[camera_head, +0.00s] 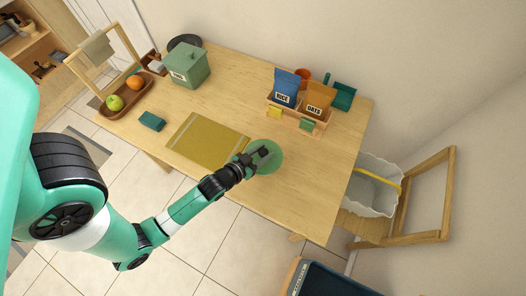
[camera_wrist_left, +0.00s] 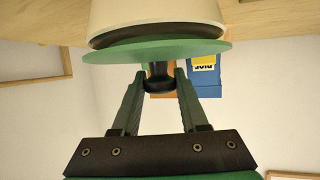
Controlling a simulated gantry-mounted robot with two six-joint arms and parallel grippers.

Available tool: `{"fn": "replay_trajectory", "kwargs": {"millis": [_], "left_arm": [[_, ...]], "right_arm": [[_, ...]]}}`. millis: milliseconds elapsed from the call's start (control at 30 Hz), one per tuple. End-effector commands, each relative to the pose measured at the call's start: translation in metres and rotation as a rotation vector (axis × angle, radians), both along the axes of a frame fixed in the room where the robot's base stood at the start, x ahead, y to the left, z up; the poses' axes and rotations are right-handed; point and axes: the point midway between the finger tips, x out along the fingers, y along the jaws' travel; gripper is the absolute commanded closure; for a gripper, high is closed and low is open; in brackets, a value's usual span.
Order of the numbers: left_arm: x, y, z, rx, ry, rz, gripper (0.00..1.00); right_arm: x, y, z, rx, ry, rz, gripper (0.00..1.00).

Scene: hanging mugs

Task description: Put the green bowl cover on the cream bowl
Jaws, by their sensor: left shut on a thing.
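The green bowl cover (camera_head: 272,166) is a round disc at the table's front, right of the yellow mat. My left gripper (camera_head: 264,153) is shut on its dark knob (camera_wrist_left: 158,76). The left wrist view is upside down and shows the cover (camera_wrist_left: 155,50) edge-on between the fingers and the cream bowl (camera_wrist_left: 155,14). The cover lies over the bowl's mouth, with a dark band between them; I cannot tell whether it is fully seated. In the head view the cover and gripper hide the bowl. My right gripper is not in view.
The yellow mat (camera_head: 207,141) lies left of the cover. A wooden rack (camera_head: 293,117) with rice and oats bags stands behind. A green canister (camera_head: 187,67), a fruit tray (camera_head: 132,97) and a teal block (camera_head: 152,121) are further left. The table's front edge is close.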

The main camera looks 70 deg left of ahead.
Motion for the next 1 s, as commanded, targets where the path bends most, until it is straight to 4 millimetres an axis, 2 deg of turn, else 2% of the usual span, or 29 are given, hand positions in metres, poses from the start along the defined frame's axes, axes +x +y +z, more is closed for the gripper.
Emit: {"fn": "replay_trajectory", "kwargs": {"millis": [667,700,867,1000], "left_arm": [[0.0002,0.0001,-0.0108,0.0,-0.001,0.0,1.0],[0.0002,0.0001,-0.0104,0.0,-0.001,0.0,0.53],[0.0001,0.0001,-0.0101,0.0,-0.001,0.0,0.24],[0.0001,0.0001,-0.0102,0.0,0.0,0.0,0.22]], "right_arm": [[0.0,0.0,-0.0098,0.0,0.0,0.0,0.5],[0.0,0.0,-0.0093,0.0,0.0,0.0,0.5],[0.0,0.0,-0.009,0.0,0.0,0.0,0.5],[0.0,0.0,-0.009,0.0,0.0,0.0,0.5]]}}
